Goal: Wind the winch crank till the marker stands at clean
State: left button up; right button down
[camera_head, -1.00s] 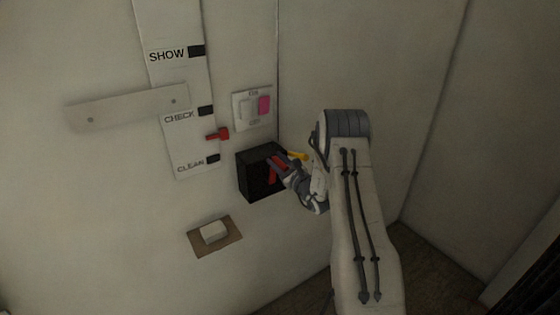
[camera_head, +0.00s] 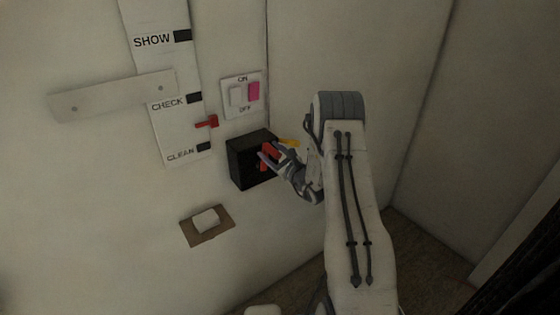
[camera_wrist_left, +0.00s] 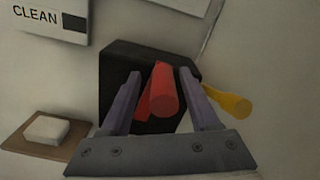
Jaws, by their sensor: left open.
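The winch is a black box (camera_head: 250,162) on the wall with a red crank handle (camera_head: 269,154). In the left wrist view the red handle (camera_wrist_left: 162,92) points toward the camera, between the two fingers of my left gripper (camera_wrist_left: 160,95). The fingers stand open on either side, with a gap visible on the right. In the head view my left gripper (camera_head: 268,157) is at the box front, partly covering the crank. The red marker (camera_head: 207,122) stands about midway between CHECK and CLEAN on the white scale strip (camera_head: 176,125). My right gripper is not seen.
A yellow handle (camera_wrist_left: 228,102) sticks out just right of the gripper. A switch plate (camera_head: 240,94) with a pink rocker is above the winch. A white block (camera_head: 206,219) on a brown plate (camera_head: 190,234) is below left. A pale bar (camera_head: 110,97) crosses the wall left of the scale.

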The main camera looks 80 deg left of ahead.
pick_arm(q)
jog(key=b+v, duration=0.3)
jog(key=v, duration=0.5)
jog(key=shift+f, duration=0.15)
jog(key=shift+w+d, duration=0.15)
jog(key=shift+d, duration=0.3)
